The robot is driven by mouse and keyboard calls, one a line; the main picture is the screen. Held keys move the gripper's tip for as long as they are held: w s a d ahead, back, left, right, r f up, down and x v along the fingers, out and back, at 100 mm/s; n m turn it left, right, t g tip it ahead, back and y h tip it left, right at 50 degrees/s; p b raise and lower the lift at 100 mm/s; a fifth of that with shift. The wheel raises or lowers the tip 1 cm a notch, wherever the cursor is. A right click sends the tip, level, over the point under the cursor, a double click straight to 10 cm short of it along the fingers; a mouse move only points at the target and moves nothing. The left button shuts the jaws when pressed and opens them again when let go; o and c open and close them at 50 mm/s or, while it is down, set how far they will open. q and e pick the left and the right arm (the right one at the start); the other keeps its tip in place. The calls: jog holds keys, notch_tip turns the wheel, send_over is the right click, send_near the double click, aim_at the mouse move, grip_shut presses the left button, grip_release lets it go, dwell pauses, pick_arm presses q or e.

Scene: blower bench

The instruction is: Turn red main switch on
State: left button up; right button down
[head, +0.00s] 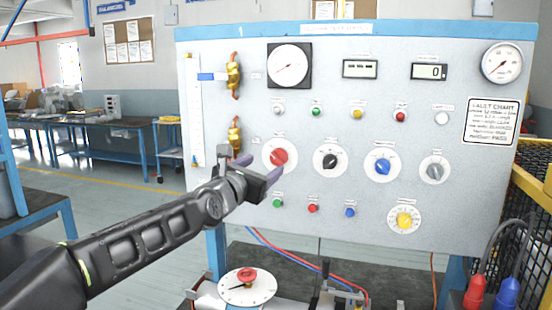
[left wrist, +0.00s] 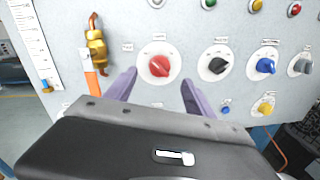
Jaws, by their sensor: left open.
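The red main switch (head: 279,156) is a red rotary knob on a round white dial, at the left of the knob row on the grey panel (head: 340,215). In the left wrist view the red knob (left wrist: 159,66) lies straight ahead, between and beyond my fingertips. My left gripper (head: 260,168) is open, with purple fingers, just in front and to the left of the knob in the head view. The fingers (left wrist: 160,88) do not appear to touch the knob. My right gripper is not in view.
Black (head: 330,160), blue (head: 382,165) and grey (head: 434,171) knobs continue the row to the right. Brass fittings (head: 235,135) stick out on the panel's left. A red knob on a white disc (head: 247,276) stands below.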

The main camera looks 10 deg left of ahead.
aim_at(276, 158)
pick_arm(q)
jog(key=w+p, duration=0.1)
jog(key=w, duration=0.1)
jog(key=w+p, duration=0.2)
jog(key=w+d+p, duration=0.1)
jog(key=w, duration=0.1)
jog(key=shift+w, duration=0.4)
jog(key=shift+w+d+p, duration=0.1)
jog(key=shift+w+p, duration=0.2)
jog(key=shift+w, duration=0.25)
jog(key=shift+f, duration=0.1)
jog(key=c, duration=1.3)
